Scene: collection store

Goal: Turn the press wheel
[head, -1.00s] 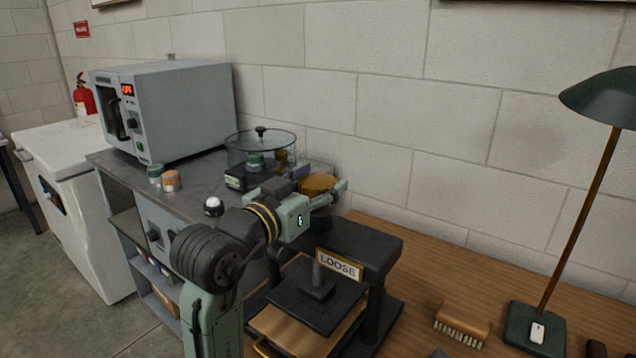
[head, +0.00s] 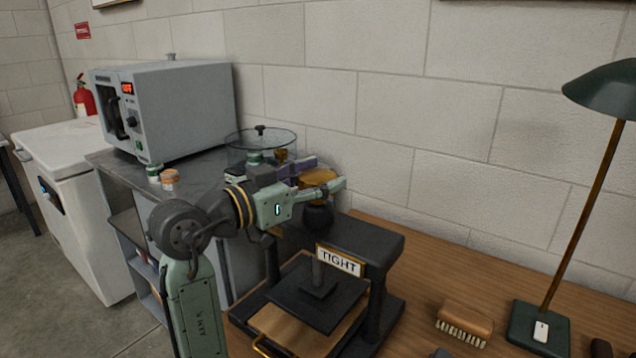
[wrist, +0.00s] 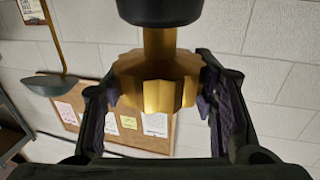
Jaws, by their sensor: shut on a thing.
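The press (head: 375,240) stands on the wooden table, with a dark frame and a dark plate (head: 318,297) below its top beam. A sign (head: 340,261) on its front reads TIGHT. The brass press wheel (head: 318,177) sits above a black hub on top of the beam. My gripper (head: 322,183) is shut on the wheel from the left. In the wrist view the lobed brass wheel (wrist: 158,82) lies between my two dark finger pads, with the black hub (wrist: 158,8) beside it.
A desk lamp (head: 541,318) and a brush (head: 465,320) stand to the right on the table (head: 430,275). At the left are a grey oven (head: 180,105), a glass-lidded jar (head: 262,140) and small jars on a counter. The block wall is close behind.

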